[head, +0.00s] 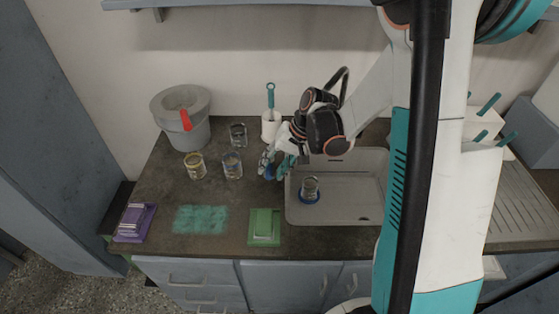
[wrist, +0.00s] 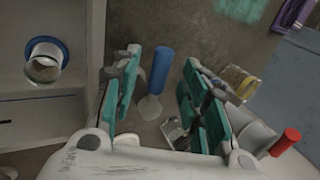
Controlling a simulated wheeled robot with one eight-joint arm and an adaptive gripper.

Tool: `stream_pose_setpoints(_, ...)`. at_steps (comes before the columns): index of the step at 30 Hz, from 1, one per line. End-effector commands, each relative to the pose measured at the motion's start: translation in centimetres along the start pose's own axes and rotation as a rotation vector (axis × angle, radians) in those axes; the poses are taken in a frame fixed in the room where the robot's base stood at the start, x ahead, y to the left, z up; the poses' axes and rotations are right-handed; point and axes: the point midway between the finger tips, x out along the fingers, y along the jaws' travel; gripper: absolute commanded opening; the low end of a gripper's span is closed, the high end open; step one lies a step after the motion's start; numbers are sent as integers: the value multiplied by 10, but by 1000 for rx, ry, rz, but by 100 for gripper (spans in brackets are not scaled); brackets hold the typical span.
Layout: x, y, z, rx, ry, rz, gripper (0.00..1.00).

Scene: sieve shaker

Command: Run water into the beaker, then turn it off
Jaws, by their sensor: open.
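A clear beaker (head: 310,185) stands upright on a blue ring (head: 309,198) in the sink (head: 350,212); it also shows in the wrist view (wrist: 43,68). Whether it holds water cannot be told. My gripper (head: 277,163) is over the counter just left of the sink, fingers spread. In the wrist view, a blue cylindrical handle (wrist: 161,70) on a pale base appears between the open fingers (wrist: 158,88), with gaps on both sides. Whether it is the tap handle is unclear. The spout is not clearly visible; my arm covers the area behind the sink.
Several glass vessels (head: 232,165) stand left of my gripper. A white holder with a teal-handled brush (head: 270,97) is close behind it. A grey bucket (head: 184,112) stands at the back left.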

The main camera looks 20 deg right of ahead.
Motion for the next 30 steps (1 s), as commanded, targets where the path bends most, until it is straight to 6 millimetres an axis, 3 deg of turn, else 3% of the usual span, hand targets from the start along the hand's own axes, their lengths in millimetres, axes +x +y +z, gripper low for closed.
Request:
stream_pose_setpoints(12,8,0,0,1,0,0,41)
stream_pose_setpoints(18,7,0,0,0,0,0,0)
stream_pose_setpoints(30,6,6,-2,-83,-43,1,0)
